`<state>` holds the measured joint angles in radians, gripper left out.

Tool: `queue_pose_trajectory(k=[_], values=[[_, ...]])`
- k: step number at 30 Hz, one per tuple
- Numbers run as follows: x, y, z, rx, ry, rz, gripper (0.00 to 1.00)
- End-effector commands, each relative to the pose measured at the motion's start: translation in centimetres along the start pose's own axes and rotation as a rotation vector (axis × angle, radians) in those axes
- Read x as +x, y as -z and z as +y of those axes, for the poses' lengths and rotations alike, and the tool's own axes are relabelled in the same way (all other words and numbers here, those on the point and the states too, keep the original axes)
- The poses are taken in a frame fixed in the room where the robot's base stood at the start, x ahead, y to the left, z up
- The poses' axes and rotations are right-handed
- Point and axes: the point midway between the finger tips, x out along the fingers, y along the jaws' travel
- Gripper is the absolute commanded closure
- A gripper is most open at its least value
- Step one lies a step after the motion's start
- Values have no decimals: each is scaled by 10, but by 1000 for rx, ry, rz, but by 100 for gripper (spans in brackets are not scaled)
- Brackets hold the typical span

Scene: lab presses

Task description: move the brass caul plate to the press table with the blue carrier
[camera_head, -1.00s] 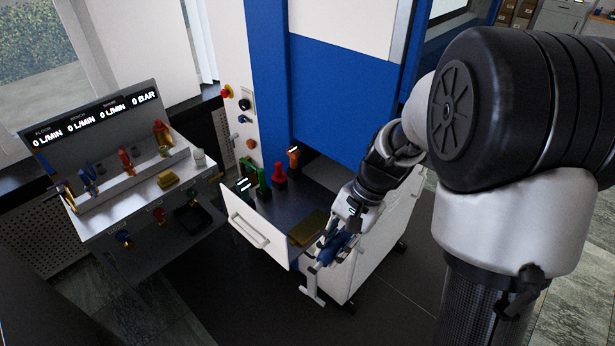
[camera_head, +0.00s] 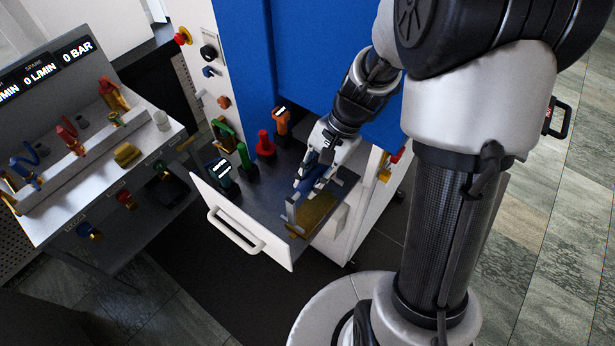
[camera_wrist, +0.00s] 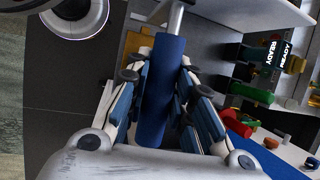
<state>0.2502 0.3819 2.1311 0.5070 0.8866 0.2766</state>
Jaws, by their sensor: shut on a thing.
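The brass caul plate (camera_head: 319,210) lies in the right part of an open drawer (camera_head: 265,198). Part of it also shows in the wrist view (camera_wrist: 134,44), behind the blue carrier. My gripper (camera_head: 310,178) is shut on the blue carrier's handle, a blue cylinder (camera_wrist: 160,92) with a metal rod (camera_wrist: 175,18) at its far end. The carrier is over the drawer at the brass plate. I cannot tell whether it touches the plate. The press table cannot be made out in these views.
Red (camera_head: 265,145), green (camera_head: 244,158) and orange (camera_head: 282,122) handled tools stand at the drawer's back left. The drawer's white front (camera_head: 240,228) juts out. A tool bench (camera_head: 95,165) stands at left. The blue press body (camera_head: 325,60) rises behind.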

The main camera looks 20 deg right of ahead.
Motion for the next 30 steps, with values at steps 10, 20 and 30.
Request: queue_pose_trajectory(k=[10, 20, 30], values=[[6, 3, 0, -1, 2, 3, 100], [10, 3, 1, 0, 2, 4, 100], [35, 13, 7, 1, 1, 4, 100]])
